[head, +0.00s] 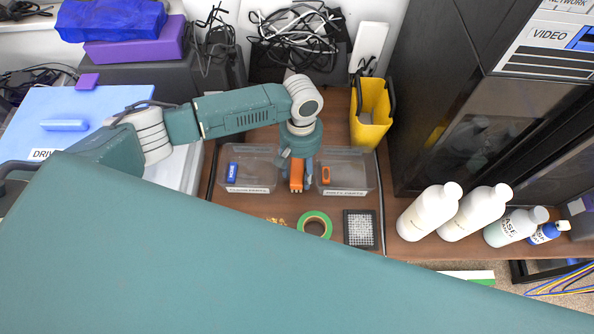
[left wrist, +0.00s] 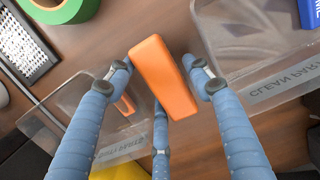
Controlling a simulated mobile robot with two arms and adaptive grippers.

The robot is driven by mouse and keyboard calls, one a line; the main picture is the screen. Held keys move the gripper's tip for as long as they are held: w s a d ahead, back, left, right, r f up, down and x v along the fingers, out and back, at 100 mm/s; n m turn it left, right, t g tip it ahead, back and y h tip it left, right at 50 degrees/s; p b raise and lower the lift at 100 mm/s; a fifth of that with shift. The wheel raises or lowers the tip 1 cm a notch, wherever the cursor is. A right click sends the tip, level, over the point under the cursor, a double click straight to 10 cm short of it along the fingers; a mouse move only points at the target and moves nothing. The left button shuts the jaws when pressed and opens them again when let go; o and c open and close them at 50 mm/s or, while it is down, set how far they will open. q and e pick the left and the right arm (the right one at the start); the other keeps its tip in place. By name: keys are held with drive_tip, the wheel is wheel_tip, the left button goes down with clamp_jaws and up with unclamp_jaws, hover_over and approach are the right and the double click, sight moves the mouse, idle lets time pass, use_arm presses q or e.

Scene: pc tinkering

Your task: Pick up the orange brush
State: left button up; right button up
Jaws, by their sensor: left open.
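The orange brush (head: 296,177) stands out between two clear bins on the brown table. In the left wrist view the brush (left wrist: 163,80) is an orange block between my spread fingers. My left gripper (head: 297,168) reaches down over it from above, open, with a blue finger on either side and a third finger (left wrist: 161,145) behind it. Narrow gaps seem to show between the side fingertips and the brush; I cannot tell whether any finger touches it. My right gripper is not in view.
The left bin (head: 249,187) holds a blue item; the right bin (head: 345,189) holds a small orange item. Green tape (head: 329,226) and a dark gridded block (head: 359,212) lie in front. A yellow container (head: 371,135) stands behind right, white bottles (head: 428,212) at right.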

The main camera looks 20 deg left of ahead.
sight(300, 169)
use_arm(q)
drive_tip(key=c, duration=0.9)
drive_tip(key=shift+c, duration=0.2)
drive_tip(key=shift+r+b, duration=0.1)
drive_tip(key=shift+b, duration=0.3)
wheel_tip(300, 169, up, 20)
drive_tip(key=shift+r+b, duration=0.2)
drive_tip(key=shift+b, duration=0.55)
drive_tip(key=o, duration=0.6)
drive_tip(key=c, duration=0.5)
